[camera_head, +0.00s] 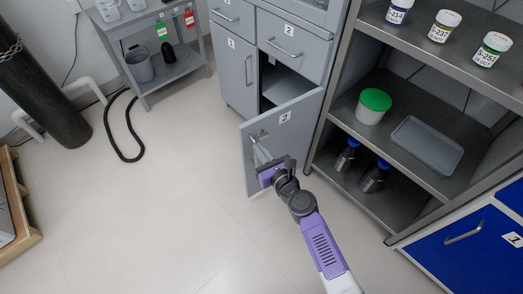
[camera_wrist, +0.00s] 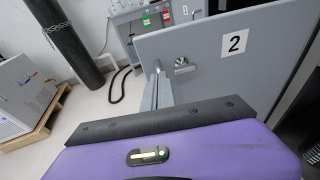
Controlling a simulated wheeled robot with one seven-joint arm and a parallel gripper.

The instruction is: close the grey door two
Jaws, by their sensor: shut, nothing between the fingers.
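The grey door two (camera_head: 283,137) is a flat panel with a white "2" label, hinged on the lower right of the grey cabinet. It stands swung open, with the dark compartment (camera_head: 283,88) showing behind it. In the wrist view the door (camera_wrist: 230,60) fills the upper right, with its metal handle (camera_wrist: 184,66) near the left edge. My gripper (camera_head: 257,141) is at the door's outer face near its free edge, close to the handle. Its fingers are shut and empty in the wrist view (camera_wrist: 157,75). Whether they touch the door I cannot tell.
An open grey shelf (camera_head: 407,150) with jars, bottles and a tray stands right of the door. A small grey table (camera_head: 160,60) is at the back left, with a black hose (camera_head: 124,140) on the floor. The floor (camera_head: 170,200) left of the door is clear.

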